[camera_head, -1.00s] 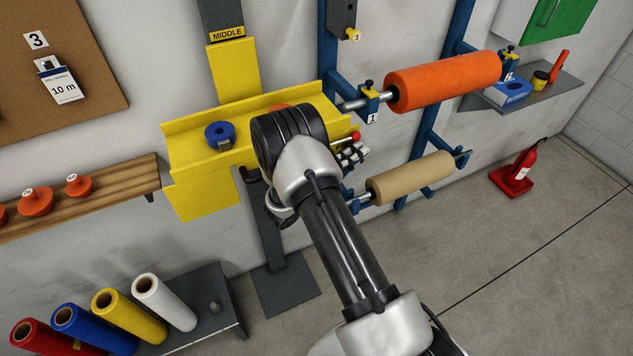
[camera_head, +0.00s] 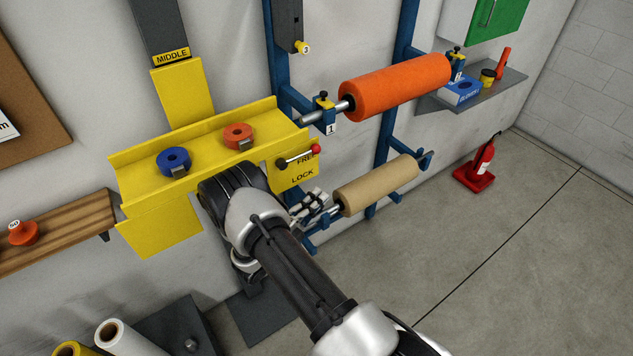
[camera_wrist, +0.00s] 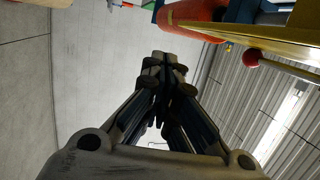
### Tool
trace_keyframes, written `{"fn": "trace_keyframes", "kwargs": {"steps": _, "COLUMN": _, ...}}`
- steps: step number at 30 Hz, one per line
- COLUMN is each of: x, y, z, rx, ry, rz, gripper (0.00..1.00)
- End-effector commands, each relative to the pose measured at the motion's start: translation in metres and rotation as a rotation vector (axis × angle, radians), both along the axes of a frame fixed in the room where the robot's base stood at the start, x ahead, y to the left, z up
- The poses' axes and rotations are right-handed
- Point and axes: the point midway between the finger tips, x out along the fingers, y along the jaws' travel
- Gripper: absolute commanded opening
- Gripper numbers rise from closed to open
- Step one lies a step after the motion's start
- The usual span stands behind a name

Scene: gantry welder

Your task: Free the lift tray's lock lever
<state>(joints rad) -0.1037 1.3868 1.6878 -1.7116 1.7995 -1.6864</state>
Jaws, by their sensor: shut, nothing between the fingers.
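The yellow lift tray (camera_head: 210,150) is on the column marked MIDDLE, with a blue roll (camera_head: 174,161) and an orange roll (camera_head: 238,136) on it. The lock lever (camera_head: 300,156) is on its right end plate, with a black pivot and a red knob (camera_head: 317,148). It points right and slightly up, crossing the top of the word FREE, above the word LOCK. My gripper (camera_head: 318,203) is below the plate, apart from the lever and partly hidden by my arm. In the wrist view my gripper (camera_wrist: 165,75) is shut and empty; the red knob (camera_wrist: 251,58) is to its right.
A blue rack stands right of the tray with an orange roller (camera_head: 395,86) and a tan roller (camera_head: 376,186) close to my gripper. A wooden shelf (camera_head: 60,228) is at left.

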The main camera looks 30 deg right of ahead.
Motion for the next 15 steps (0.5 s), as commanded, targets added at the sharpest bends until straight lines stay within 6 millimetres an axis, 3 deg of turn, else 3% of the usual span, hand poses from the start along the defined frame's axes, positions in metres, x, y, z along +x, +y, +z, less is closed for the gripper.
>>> {"fn": "trace_keyframes", "kwargs": {"steps": 6, "x": -0.005, "y": 0.005, "z": -0.029, "rx": 0.000, "ry": 0.000, "rz": 0.000, "gripper": 0.00}}
{"fn": "trace_keyframes", "kwargs": {"steps": 15, "x": -0.007, "y": 0.006, "z": -0.034, "rx": 0.000, "ry": 0.000, "rz": -0.001, "gripper": 0.00}}
